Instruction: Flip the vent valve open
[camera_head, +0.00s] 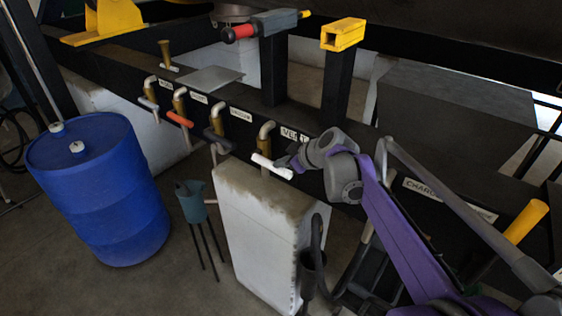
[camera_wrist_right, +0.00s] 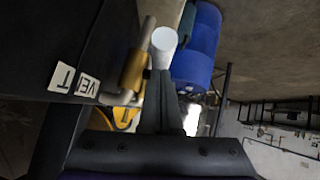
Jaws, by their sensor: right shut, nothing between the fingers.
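The vent valve has a white lever handle (camera_head: 272,166) below a bent brass pipe (camera_head: 265,134), beside the VENT label (camera_head: 293,135). The handle lies across the pipe, sloping down to the right. My right gripper (camera_head: 285,161) is shut and empty at the handle's right end. In the right wrist view, the white handle's round end (camera_wrist_right: 164,39) shows just beyond the shut fingers (camera_wrist_right: 163,76); I cannot tell whether they touch. The brass pipe (camera_wrist_right: 133,70) and label (camera_wrist_right: 75,82) are to its left. My left gripper is out of view.
Several similar valves, including an orange-handled one (camera_head: 179,119), line the black beam to the left. A pale block (camera_head: 262,232) stands beneath the vent valve. A blue drum (camera_head: 100,190) and a small green funnel stand (camera_head: 191,202) are on the floor at left.

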